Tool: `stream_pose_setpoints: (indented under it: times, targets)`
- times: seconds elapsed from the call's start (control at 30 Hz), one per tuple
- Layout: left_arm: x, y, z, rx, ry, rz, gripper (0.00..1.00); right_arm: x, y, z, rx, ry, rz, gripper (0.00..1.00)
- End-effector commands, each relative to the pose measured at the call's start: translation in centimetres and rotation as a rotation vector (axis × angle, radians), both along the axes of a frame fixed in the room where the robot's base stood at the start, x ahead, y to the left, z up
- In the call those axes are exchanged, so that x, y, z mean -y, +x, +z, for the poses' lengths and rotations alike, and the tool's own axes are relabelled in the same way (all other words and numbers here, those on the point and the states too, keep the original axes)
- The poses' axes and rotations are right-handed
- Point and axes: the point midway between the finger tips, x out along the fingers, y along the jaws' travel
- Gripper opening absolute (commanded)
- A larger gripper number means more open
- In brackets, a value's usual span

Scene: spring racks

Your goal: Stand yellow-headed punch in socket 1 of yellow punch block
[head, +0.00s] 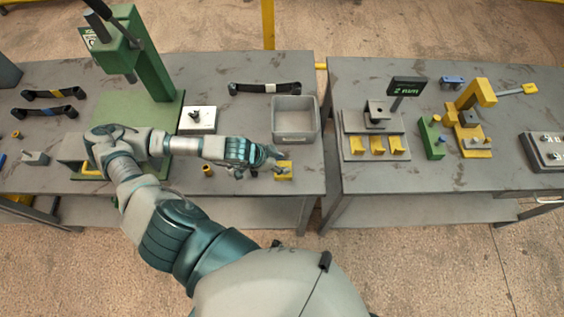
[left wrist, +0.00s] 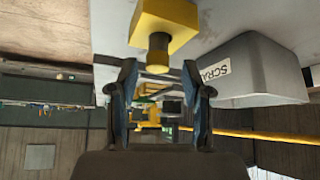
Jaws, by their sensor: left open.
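The yellow punch block (head: 285,176) stands near the right front corner of the left table. The block also shows at the top of the left wrist view (left wrist: 165,16). A short yellow-headed round piece, apparently the punch (left wrist: 157,52), juts upright from the block. I cannot make out the socket number. My left gripper (head: 272,160) is beside the block at its left. In the left wrist view my gripper (left wrist: 159,72) is open, its fingertips on either side of the yellow head with gaps showing. My right gripper is not in view.
A grey scrap bin (head: 296,138) stands just behind the block. A small yellow cylinder (head: 207,170) stands left of the gripper. A green press (head: 135,50) stands at the left. A gap separates the right table (head: 430,185), which holds yellow fixtures.

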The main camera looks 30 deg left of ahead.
Motion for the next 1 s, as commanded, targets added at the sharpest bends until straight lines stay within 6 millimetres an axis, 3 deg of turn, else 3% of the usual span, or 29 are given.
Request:
stream_pose_setpoints:
  times: [0.1, 0.2, 0.4, 0.63, 1.0]
  targets:
    - [-1.2, -1.4, 2.3, 0.003, 0.005, 0.0, 0.49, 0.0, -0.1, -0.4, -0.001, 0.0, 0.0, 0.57]
    - [-2.3, -2.7, 5.2, 0.0, 0.003, 0.002, 0.49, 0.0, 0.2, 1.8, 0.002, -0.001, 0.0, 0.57]
    - [-3.0, -3.7, 7.1, -0.002, -0.001, 0.001, 0.49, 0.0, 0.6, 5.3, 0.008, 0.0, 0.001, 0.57]
    - [-3.6, -4.5, 8.1, 0.0, -0.003, 0.001, 0.49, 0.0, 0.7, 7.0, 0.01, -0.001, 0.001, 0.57]
    - [-3.5, -4.6, 8.1, 0.001, -0.002, -0.001, 0.49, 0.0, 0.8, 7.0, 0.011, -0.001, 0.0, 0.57]
